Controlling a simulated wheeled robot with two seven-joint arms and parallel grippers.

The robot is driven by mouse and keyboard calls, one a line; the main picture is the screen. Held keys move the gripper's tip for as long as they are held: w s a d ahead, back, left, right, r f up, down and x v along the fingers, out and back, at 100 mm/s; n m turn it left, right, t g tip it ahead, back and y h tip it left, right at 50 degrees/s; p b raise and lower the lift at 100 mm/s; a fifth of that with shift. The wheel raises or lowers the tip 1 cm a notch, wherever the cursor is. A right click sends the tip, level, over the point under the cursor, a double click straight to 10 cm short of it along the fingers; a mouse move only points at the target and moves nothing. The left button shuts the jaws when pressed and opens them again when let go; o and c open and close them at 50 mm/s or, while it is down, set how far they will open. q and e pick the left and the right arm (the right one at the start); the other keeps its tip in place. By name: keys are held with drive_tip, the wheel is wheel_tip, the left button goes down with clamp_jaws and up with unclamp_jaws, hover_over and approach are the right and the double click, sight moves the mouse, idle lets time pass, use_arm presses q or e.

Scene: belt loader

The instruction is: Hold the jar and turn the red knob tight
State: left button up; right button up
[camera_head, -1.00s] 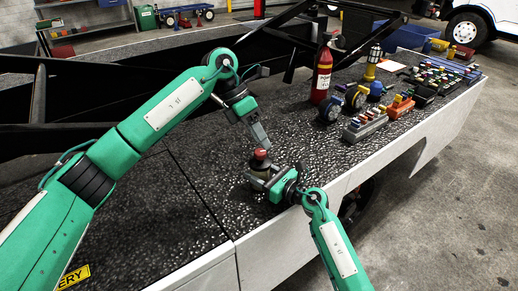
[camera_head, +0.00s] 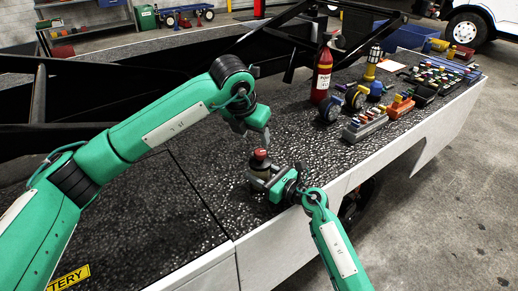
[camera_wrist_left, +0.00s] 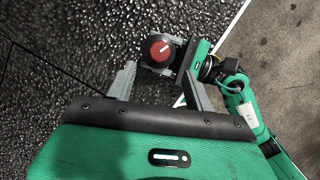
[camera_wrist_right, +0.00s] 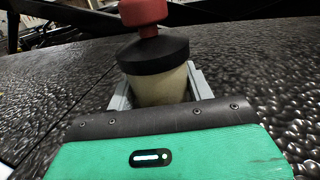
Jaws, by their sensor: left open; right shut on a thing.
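The jar (camera_wrist_right: 160,86) is cream with a black lid, and it stands upright on the dark speckled surface. The red knob (camera_wrist_right: 143,13) sits on top of the lid. It also shows in the head view (camera_head: 260,154) and from above, with a white line across it, in the left wrist view (camera_wrist_left: 161,49). My right gripper (camera_head: 270,181) is shut around the jar's body from the near right side. My left gripper (camera_head: 259,139) is open above the knob and apart from it, pointing down. In the left wrist view its fingers (camera_wrist_left: 158,76) stand either side below the knob.
A red extinguisher (camera_head: 321,75) stands behind on the right. Wheeled items, a grey block tray (camera_head: 365,127) and an orange one (camera_head: 401,106) lie further right. A black frame rail runs behind. The surface left of the jar is clear.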

sight(260, 151)
use_arm(q)
drive_tip(key=x, duration=0.7)
drive_tip(key=shift+w+d+f, duration=0.1)
drive_tip(key=shift+w+f, duration=0.05)
drive_tip(key=shift+f, duration=0.2)
drive_tip(key=shift+c, duration=0.4)
drive_tip(key=c, duration=0.9)
drive_tip(key=shift+m, duration=0.3)
drive_tip(key=m+h, duration=0.1)
drive_tip(key=m, duration=0.1)
drive_tip(key=shift+w+m+g, duration=0.1)
drive_tip(key=shift+m+g, duration=0.3)
drive_tip(key=shift+w+m+g+h, duration=0.1)
drive_tip(key=shift+m+g+h, duration=0.5)
drive_tip(key=shift+m, duration=1.5)
